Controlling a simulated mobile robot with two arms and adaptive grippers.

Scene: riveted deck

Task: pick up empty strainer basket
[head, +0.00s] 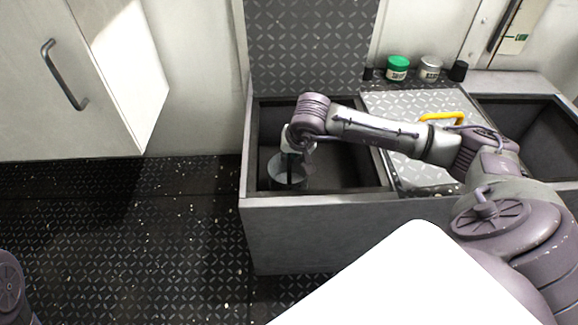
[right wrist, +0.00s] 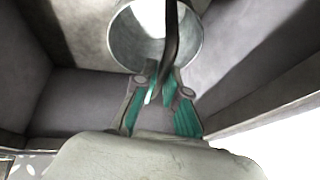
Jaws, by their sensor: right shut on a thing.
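The strainer basket (head: 287,173) is a round grey metal cup inside the left sink-like bin (head: 345,165) in the head view. It also shows at the top of the right wrist view (right wrist: 128,42), looking empty, with a dark upright handle (right wrist: 171,40). My right gripper (head: 291,160) reaches down into the bin above the basket. In the right wrist view its green-padded fingers (right wrist: 160,92) are closed on the dark handle. I cannot tell whether the basket touches the bin floor. My left gripper is out of view.
A raised treadplate lid (head: 308,45) stands behind the bin. To the right are a treadplate top with a yellow handle (head: 441,118) and a second open bin (head: 530,135). A green-lidded jar (head: 398,68) and a grey-lidded jar (head: 430,69) stand at the back. Floor at left is clear.

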